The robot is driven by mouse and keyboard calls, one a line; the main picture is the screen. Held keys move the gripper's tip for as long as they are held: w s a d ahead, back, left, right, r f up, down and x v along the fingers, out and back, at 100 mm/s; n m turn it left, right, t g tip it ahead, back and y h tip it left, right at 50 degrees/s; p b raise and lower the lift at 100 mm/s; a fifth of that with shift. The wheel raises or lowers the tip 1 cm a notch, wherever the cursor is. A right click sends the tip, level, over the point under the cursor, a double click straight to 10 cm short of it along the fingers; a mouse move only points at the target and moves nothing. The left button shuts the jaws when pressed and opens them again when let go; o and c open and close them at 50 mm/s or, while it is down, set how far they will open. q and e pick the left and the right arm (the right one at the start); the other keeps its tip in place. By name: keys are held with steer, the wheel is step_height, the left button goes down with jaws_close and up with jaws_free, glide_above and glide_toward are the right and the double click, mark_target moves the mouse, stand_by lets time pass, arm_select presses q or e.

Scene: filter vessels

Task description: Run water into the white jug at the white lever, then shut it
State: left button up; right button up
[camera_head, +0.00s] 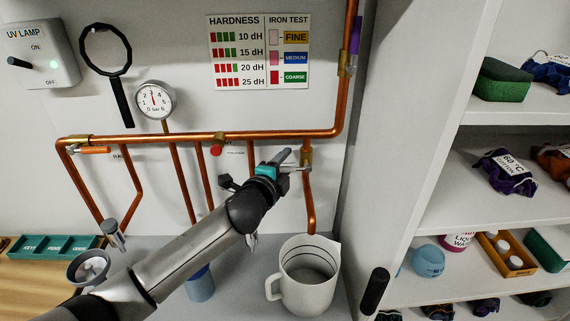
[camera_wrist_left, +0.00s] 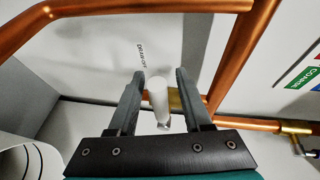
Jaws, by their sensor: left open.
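The white jug (camera_head: 318,291) stands on the grey counter, under the copper spout pipe (camera_head: 309,205) at the right. I cannot make out water in it. Its rim also shows at the lower left of the left wrist view (camera_wrist_left: 28,160). My left gripper (camera_head: 291,158) is at the brass valve (camera_head: 306,154) above that spout. In the left wrist view, the white lever (camera_wrist_left: 158,92) stands between the two open fingers (camera_wrist_left: 160,85), with a gap visible on each side. In the head view my gripper partly hides the lever. My right gripper is not in view.
Copper pipes (camera_head: 230,136) run along the wall, with a red lever (camera_head: 216,151) and an orange lever (camera_head: 95,150) farther left. A blue cup (camera_head: 200,286) stands below my left arm. A white partition (camera_head: 385,120) and shelves close off the right.

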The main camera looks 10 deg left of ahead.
arm_select(q)
steer(key=shift+w, duration=0.1)
jaws_close()
stand_by(0.4)
stand_by(1.1)
